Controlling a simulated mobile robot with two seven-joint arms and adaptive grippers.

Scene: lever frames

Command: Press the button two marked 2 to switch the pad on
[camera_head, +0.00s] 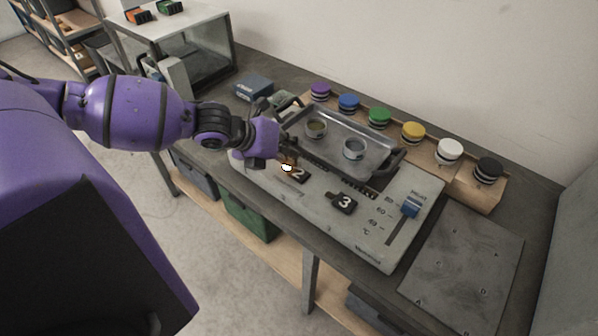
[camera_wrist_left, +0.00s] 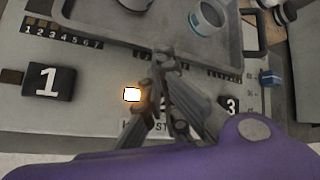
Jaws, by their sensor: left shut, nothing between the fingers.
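The grey pad (camera_head: 375,225) lies on the bench with a metal tray on its back part. The button marked 2 (camera_head: 297,175) is a dark block on its front strip, partly covered by my left gripper (camera_head: 287,160). A small lamp (camera_head: 287,167) beside it glows white-orange; the glow (camera_wrist_left: 131,94) also shows in the left wrist view. My left gripper is shut and empty, its fingers (camera_wrist_left: 164,62) over the button 2 area. In the wrist view they hide most of that button, so contact cannot be told. My right gripper is out of view.
Button 1 (camera_wrist_left: 49,80) and button 3 (camera_head: 342,202) flank button 2. A blue slider (camera_head: 411,207) is at the pad's right. The tray (camera_head: 372,160) holds two metal cups. Several coloured pucks stand on a wooden strip (camera_head: 480,192) behind. A grey plate (camera_head: 465,262) lies right.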

